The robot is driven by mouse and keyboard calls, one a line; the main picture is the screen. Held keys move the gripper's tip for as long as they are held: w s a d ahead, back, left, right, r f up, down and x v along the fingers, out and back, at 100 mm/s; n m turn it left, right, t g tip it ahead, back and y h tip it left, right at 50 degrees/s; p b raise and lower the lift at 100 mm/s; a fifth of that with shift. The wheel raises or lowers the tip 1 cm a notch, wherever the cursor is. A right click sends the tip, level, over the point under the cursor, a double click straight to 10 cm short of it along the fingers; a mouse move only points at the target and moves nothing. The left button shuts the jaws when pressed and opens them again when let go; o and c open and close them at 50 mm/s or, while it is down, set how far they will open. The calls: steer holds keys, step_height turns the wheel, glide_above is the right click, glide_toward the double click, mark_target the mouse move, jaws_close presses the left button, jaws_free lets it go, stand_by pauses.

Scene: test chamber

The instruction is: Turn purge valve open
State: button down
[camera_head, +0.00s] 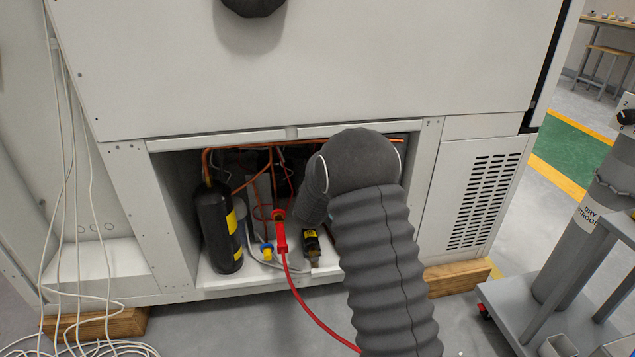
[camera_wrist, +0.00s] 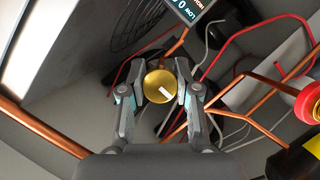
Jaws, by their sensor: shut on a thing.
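The purge valve appears to be the round brass knob (camera_wrist: 157,82) with a white mark on its face, in the middle of the wrist view. My gripper (camera_wrist: 161,78) has one finger on each side of this knob and is shut on it. The white mark is tilted, lower at its right end. In the head view my grey sleeved arm reaches into the open lower bay of the white cabinet (camera_head: 300,95). It hides my gripper and the knob there.
The bay holds a black cylinder (camera_head: 214,230), a red fitting with a red hose (camera_head: 308,305), and a black-yellow part (camera_head: 311,244). Copper pipes (camera_wrist: 40,128) and wires surround my gripper. A red knob (camera_wrist: 310,103) is at right; a small display (camera_wrist: 190,8) is above.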

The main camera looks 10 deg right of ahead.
steer(key=shift+r, duration=0.1)
stand_by(0.3)
steer(key=c, duration=0.8)
jaws_free()
steer(key=shift+a, duration=0.1)
steer(key=v, duration=1.2)
